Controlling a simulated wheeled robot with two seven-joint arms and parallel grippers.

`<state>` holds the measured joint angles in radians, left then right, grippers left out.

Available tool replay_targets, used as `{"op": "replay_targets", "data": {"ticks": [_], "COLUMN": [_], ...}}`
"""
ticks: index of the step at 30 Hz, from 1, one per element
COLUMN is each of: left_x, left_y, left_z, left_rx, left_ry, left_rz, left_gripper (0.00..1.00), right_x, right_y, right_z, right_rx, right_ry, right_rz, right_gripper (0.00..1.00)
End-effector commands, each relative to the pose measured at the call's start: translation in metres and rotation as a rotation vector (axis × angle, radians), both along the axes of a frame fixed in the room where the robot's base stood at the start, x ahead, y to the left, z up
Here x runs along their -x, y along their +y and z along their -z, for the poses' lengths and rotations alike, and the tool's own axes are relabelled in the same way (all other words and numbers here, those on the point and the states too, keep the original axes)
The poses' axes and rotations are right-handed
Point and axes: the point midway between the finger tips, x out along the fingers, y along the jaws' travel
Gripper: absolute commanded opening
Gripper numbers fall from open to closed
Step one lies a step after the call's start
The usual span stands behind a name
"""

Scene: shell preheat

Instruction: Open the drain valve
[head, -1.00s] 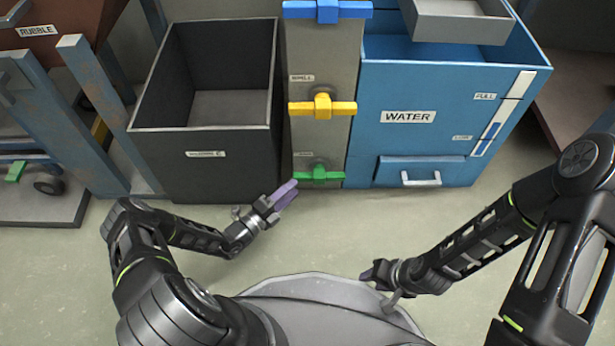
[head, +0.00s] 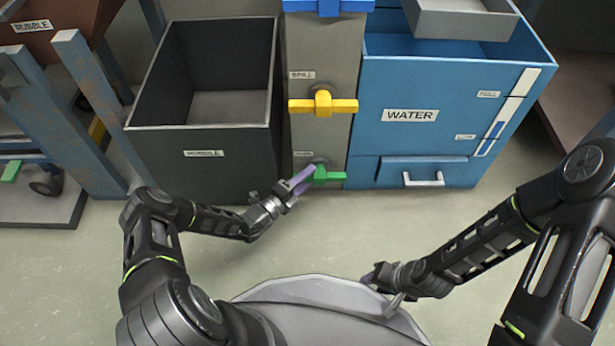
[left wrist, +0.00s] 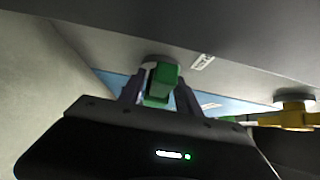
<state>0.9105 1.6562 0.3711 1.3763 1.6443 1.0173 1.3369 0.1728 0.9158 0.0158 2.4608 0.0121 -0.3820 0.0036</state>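The green valve handle (head: 328,176), the lowest on the grey column (head: 318,135), lies horizontal; its label is too small to read. My left gripper (head: 303,179) is at the handle's left end, its purple fingers hiding that end in the head view. In the left wrist view the green handle (left wrist: 161,84) sits between the two spread fingers (left wrist: 160,92); I cannot tell whether they touch it. My right gripper (head: 382,279) is low in front of my base, away from the valves; its finger opening is not clear.
Above are a yellow valve (head: 323,104) labelled SPILL and a blue valve (head: 328,7). A dark open bin (head: 205,165) stands left of the column. A blue WATER tank (head: 440,130) with a drawer handle (head: 423,179) stands right. The floor (head: 330,235) in front is clear.

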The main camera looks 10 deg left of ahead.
Motion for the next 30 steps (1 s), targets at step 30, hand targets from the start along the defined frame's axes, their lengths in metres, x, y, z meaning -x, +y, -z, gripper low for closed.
{"op": "replay_targets", "data": {"ticks": [30], "left_x": [0.0005], "left_y": [0.0003], "left_z": [0.0004], "left_rx": [-0.001], "left_ry": [0.0], "left_rz": [0.001], "left_gripper": [0.0], "right_x": [0.0001], "right_y": [-0.0001], "right_z": [0.0], "right_rx": [0.0], "right_ry": [0.0], "right_rz": [0.0], "right_gripper": [0.36]}}
